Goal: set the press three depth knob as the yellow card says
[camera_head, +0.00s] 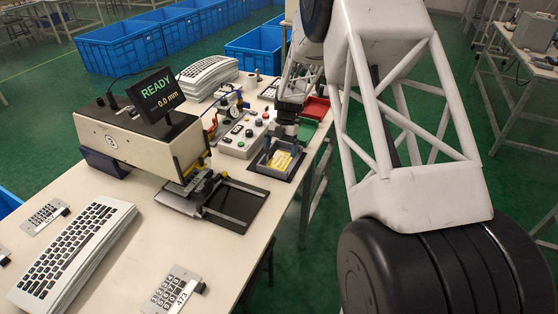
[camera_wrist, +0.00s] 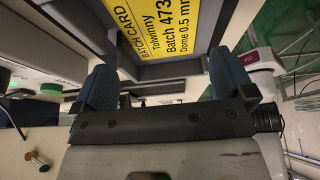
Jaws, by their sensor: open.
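The yellow card (camera_head: 278,162) lies in a dark frame on the bench in the head view. In the wrist view the card (camera_wrist: 165,28) reads "BATCH CARD", "Batch 473" and "Dome 0.5 mm"; its top is cut off. My gripper (camera_head: 288,122) hangs over the card's far side. The wrist view shows its two blue pads (camera_wrist: 165,80) wide apart, with nothing between them. The beige press (camera_head: 140,145) stands left of the card. Its display (camera_head: 163,95) says "READY" and "0.0 mm". I cannot tell which knob is its depth knob.
A control box (camera_head: 246,133) with several buttons sits between press and card. A black plate (camera_head: 234,207) lies before the press. White keyboard parts (camera_head: 75,255) and keypads (camera_head: 174,290) lie nearer. Red (camera_head: 316,108) and green trays are at the right edge.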

